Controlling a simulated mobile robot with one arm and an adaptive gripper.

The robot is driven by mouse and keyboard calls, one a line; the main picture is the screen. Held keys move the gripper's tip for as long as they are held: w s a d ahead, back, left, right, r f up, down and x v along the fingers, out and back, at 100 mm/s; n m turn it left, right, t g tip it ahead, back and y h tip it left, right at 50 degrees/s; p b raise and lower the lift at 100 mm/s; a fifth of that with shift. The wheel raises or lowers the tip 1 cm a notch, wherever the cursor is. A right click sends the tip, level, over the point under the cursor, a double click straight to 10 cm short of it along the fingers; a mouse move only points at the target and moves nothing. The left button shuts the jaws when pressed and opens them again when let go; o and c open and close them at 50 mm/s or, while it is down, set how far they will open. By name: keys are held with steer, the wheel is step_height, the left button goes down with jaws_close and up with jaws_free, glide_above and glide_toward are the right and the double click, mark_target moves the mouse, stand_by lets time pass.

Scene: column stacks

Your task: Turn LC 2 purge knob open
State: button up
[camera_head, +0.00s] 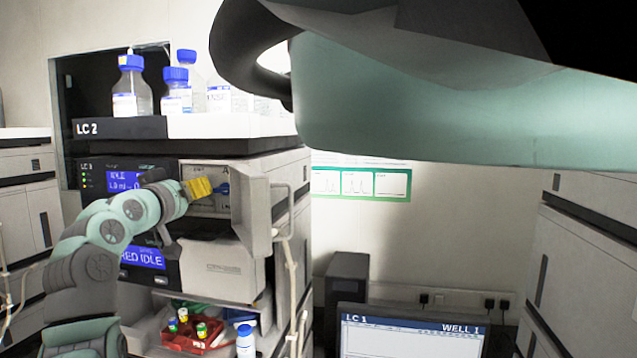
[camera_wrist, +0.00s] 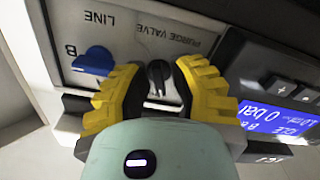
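The LC 2 stack (camera_head: 118,128) stands at the left in the head view, with a pump module whose panel carries the valves. The black purge knob (camera_wrist: 158,74), beside an upside-down "PURGE VALVE" label, shows in the wrist view. My gripper (camera_wrist: 160,82) has its yellow fingers on either side of this knob, with visible gaps, so it is open and around the knob. In the head view my gripper (camera_head: 198,188) is at the module's front panel and hides the purge knob. A blue knob (camera_wrist: 93,61) marked "LINE B" lies to the left in the wrist view.
A pump display (camera_wrist: 280,118) lies right of the fingers in the wrist view. An opened panel door (camera_head: 258,215) stands to the right of the gripper. Blue-capped bottles (camera_head: 131,88) stand on top. A red tray (camera_head: 195,335) with vials sits below.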

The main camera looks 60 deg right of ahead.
steer(key=shift+o, duration=0.2)
steer(key=shift+s+d, duration=0.1)
jaws_close()
